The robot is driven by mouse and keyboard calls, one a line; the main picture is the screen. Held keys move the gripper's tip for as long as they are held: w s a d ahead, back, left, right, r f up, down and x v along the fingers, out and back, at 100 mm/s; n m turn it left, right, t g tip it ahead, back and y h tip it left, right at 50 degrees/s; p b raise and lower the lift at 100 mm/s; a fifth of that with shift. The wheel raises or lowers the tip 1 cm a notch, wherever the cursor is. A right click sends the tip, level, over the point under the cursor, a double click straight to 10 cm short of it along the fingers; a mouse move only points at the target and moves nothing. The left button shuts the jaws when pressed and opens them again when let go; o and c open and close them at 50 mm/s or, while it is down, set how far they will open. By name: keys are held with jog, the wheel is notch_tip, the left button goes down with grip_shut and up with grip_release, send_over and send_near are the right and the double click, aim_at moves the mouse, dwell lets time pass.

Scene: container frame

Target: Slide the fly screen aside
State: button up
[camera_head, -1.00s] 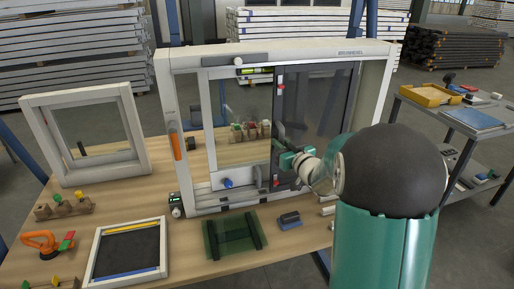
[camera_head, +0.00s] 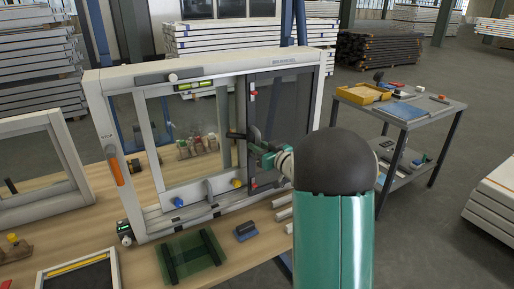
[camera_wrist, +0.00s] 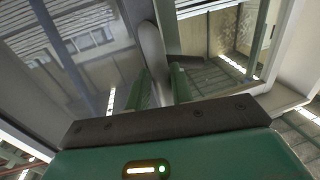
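The dark fly screen (camera_head: 285,120) fills the right part of the white container frame (camera_head: 92,110) in the head view. A red tab (camera_head: 253,95) shows on its left edge, with a second red tab lower down. My gripper (camera_head: 257,152) is at the left edge of the screen, at its upright handle. In the wrist view, the grey handle (camera_wrist: 152,50) runs down between the two green fingers (camera_wrist: 160,88), which close around it. A light-framed glass sash (camera_head: 148,150) stands left of the screen.
An orange handle (camera_head: 117,173) is on the left post. A green glass piece (camera_head: 190,257) and a blue block (camera_head: 245,231) lie on the wooden bench in front. A grey trolley (camera_head: 405,104) stands at the right.

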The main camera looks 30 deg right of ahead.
jog(key=shift+o, duration=1)
jog(key=shift+d, duration=0.35)
jog(key=shift+a, duration=0.25)
jog(key=s+d, duration=0.2)
jog(key=s, duration=1.1)
jog(key=shift+s+d, duration=0.35)
jog(key=shift+r, duration=0.1)
